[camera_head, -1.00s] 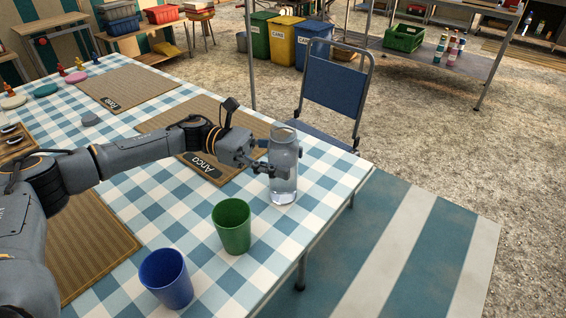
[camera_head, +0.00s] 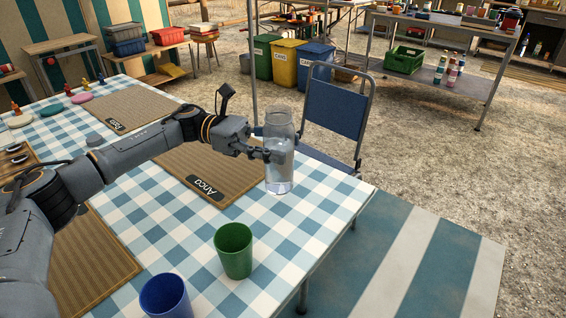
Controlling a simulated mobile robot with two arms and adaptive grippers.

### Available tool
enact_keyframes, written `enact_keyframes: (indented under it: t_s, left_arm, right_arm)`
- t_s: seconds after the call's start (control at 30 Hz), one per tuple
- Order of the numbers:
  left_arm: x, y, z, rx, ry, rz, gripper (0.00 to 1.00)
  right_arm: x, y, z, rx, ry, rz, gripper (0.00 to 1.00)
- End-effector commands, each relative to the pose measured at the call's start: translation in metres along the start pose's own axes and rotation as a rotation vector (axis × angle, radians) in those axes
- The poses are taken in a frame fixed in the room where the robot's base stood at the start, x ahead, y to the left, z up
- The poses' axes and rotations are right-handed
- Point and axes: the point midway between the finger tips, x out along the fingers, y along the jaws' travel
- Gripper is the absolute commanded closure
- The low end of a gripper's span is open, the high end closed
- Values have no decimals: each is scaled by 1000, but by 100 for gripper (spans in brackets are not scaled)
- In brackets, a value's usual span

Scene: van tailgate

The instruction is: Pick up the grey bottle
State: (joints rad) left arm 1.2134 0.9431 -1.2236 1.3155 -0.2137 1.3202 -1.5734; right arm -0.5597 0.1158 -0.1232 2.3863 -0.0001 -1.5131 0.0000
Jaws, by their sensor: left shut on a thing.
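The grey bottle (camera_head: 279,172) is clear and greyish, and stands upright near the table's right corner. My left gripper (camera_head: 277,152) is shut on it around its middle, reaching in from the left. The bottle's base looks a little above the checked cloth, but I cannot tell the gap exactly. My right gripper is not in view.
A green cup (camera_head: 233,252) and a blue cup (camera_head: 165,297) stand on the checked tablecloth (camera_head: 290,235) in front of the bottle. Woven mats (camera_head: 205,165) lie to its left. A blue folding chair (camera_head: 336,107) stands just behind the table's edge.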

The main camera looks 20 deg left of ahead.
Motion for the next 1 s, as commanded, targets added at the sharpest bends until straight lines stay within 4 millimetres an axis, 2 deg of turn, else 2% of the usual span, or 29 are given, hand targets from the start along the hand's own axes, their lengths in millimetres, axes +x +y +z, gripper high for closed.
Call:
enact_keyframes:
  t_s: [0.2,0.6,1.0]
  left_arm:
    - [-14,14,25,4,-3,1,100]
    - [-45,44,43,2,-4,0,100]
    - [-65,64,55,3,-3,0,100]
  right_arm:
    - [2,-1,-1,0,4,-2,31]
    - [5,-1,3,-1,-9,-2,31]
    - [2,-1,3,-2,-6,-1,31]
